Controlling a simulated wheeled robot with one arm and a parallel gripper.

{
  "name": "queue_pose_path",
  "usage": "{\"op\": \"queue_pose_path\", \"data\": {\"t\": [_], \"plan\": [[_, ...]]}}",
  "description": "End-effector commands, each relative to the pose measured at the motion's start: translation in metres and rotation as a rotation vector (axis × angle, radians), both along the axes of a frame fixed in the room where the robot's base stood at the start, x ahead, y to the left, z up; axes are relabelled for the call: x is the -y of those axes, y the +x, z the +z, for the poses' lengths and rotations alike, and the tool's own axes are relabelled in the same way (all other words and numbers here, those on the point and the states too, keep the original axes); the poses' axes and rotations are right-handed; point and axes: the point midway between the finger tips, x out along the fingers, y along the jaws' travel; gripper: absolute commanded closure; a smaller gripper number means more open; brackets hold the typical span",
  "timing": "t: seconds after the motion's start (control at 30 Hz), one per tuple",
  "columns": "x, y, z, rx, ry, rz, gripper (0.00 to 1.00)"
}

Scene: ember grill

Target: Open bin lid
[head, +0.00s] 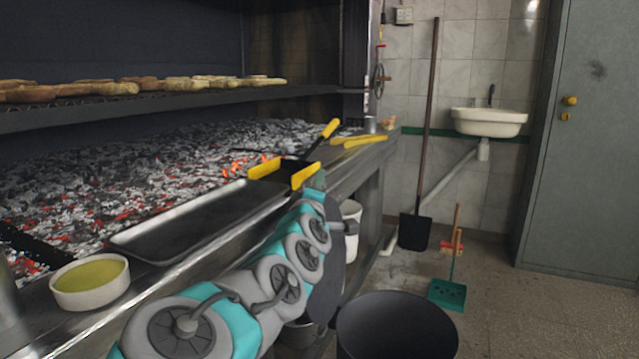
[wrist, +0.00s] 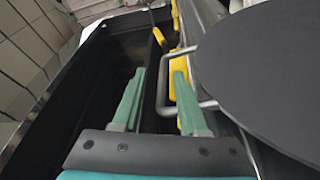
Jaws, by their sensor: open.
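The black bin (head: 395,330) stands on the floor at the bottom of the head view, its round top showing a dark, apparently open mouth. Its dark round lid (head: 326,270) is tilted up on edge beside my arm, at the bin's left. In the wrist view the lid (wrist: 265,75) fills the right side, with a grey loop handle (wrist: 161,92) at its left edge. My gripper (wrist: 155,78) is open, with the handle's bar between its two green fingers. In the head view my gripper (head: 316,182) is partly hidden by my arm.
The grill counter with glowing coals (head: 190,150), a metal tray (head: 200,222) and a white bowl (head: 90,284) lies to the left. A shovel (head: 415,230) and a green dustpan (head: 447,293) stand behind; floor at right is clear.

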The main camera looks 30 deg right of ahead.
Motion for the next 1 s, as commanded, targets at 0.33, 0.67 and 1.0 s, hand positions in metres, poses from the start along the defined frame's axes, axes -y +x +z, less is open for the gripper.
{"op": "queue_pose_path", "data": {"t": [0.33,0.67,1.0], "plan": [[-0.018,-0.025,-0.003,0.003,0.002,0.001,0.55],[-0.019,-0.028,-0.003,0.003,0.002,-0.001,0.55],[-0.016,-0.029,-0.005,0.002,0.013,-0.007,0.55]]}}
